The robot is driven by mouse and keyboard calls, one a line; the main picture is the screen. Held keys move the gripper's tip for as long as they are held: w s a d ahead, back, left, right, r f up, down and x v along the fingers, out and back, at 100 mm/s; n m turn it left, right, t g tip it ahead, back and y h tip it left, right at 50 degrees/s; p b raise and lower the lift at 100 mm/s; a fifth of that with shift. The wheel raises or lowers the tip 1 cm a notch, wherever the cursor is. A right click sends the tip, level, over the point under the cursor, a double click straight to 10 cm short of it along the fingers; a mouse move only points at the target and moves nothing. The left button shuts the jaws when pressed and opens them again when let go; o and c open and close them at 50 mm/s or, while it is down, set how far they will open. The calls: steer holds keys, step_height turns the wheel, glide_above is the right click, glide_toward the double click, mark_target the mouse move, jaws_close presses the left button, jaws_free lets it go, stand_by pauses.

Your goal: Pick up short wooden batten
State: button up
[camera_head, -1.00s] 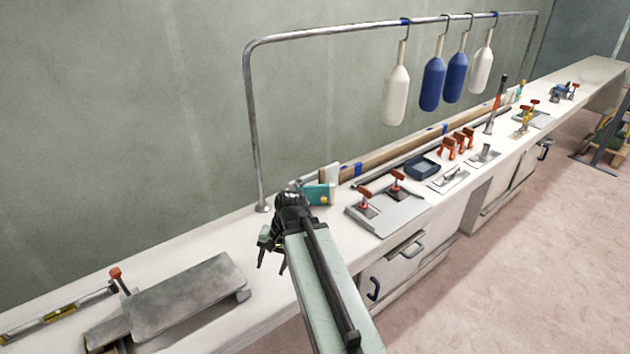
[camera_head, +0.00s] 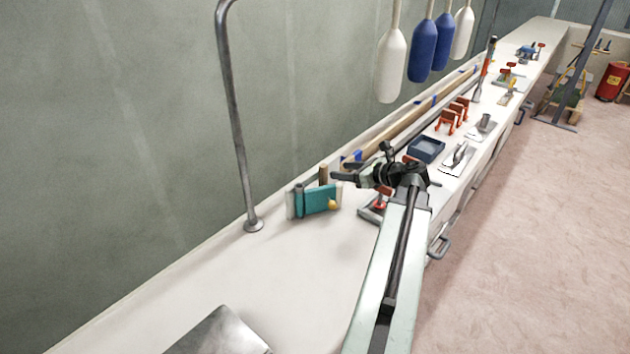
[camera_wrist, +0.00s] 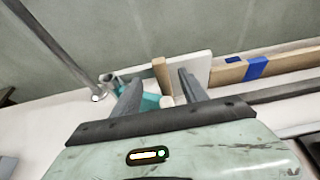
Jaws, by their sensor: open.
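A short brown wooden batten (camera_head: 323,175) stands upright by a teal holder (camera_head: 318,200) with a yellow knob, on the white bench. In the wrist view the batten (camera_wrist: 161,74) shows between the fingers, beyond them, with a white board behind it. Its lower part is hidden. My gripper (camera_head: 338,176) is open and empty, just right of the teal holder in the head view; it also shows in the wrist view (camera_wrist: 158,80). I cannot tell how far the fingertips are from the batten.
A metal rail post (camera_head: 240,130) rises left of the holder, with hanging bottle-shaped items (camera_head: 394,65) further back. A long taped batten (camera_head: 435,105) lies along the wall. A blue tray (camera_head: 427,149) and orange clamps (camera_head: 446,124) stand right.

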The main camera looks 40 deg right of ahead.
mark_target(326, 170)
steer(key=shift+f+b+x, duration=0.2)
steer(key=shift+b+x, duration=1.5)
steer(key=shift+x, duration=2.2)
steer(key=shift+s, duration=0.15)
jaws_close()
